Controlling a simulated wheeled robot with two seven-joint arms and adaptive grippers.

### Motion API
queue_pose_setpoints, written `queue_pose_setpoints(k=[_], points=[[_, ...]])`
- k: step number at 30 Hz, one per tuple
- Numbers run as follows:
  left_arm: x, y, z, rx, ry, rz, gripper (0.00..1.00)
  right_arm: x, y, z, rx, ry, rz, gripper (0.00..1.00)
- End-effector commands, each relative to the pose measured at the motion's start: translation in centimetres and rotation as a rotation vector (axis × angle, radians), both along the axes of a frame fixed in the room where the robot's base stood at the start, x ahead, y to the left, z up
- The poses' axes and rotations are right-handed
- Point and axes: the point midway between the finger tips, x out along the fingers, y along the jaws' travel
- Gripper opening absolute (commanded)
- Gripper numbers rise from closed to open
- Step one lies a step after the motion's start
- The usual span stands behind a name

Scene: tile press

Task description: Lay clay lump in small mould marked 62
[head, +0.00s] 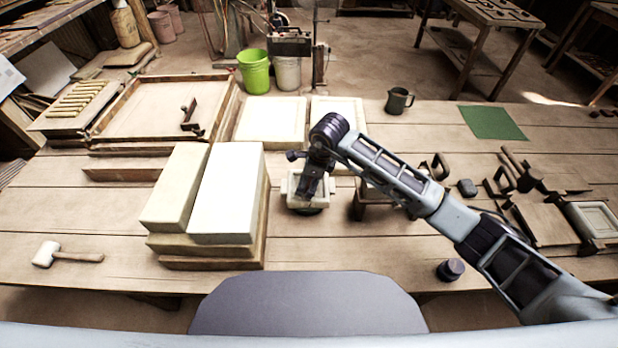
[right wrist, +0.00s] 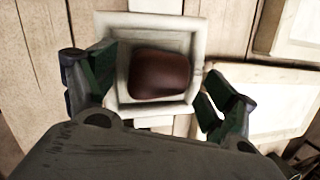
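A small pale square mould (head: 295,200) stands on the bench in front of me, partly hidden by my right gripper (head: 308,192). In the right wrist view, a brown clay lump (right wrist: 160,75) lies within the hollow of the square mould (right wrist: 150,20). My right gripper (right wrist: 160,100) is open, with one finger on each side of the lump and clear space between. No marking 62 can be read on the mould. The lump is hidden behind the gripper in the head view. My left gripper is not in view.
A tall stack of cream blocks (head: 228,195) stands just left of the mould. Pale slabs (head: 272,122) lie behind it. A mallet (head: 66,255) is at front left, a dark jug (head: 398,100) at the back, and a green mat (head: 492,122) at right.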

Motion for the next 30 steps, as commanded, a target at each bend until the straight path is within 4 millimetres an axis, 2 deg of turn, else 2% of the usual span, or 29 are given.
queue_pose_setpoints(k=[10,16,20,30], points=[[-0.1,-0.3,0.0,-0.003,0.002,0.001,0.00,-0.1,0.0,0.0,-0.001,0.001,0.000,0.88],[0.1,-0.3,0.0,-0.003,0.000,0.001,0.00,-0.1,-0.2,0.8,0.000,0.000,0.000,0.88],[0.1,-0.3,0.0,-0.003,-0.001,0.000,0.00,-0.4,-0.4,2.0,0.000,-0.001,0.000,0.88],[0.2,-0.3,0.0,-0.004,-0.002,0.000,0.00,-1.3,-1.5,6.7,-0.001,-0.002,0.000,0.88]])
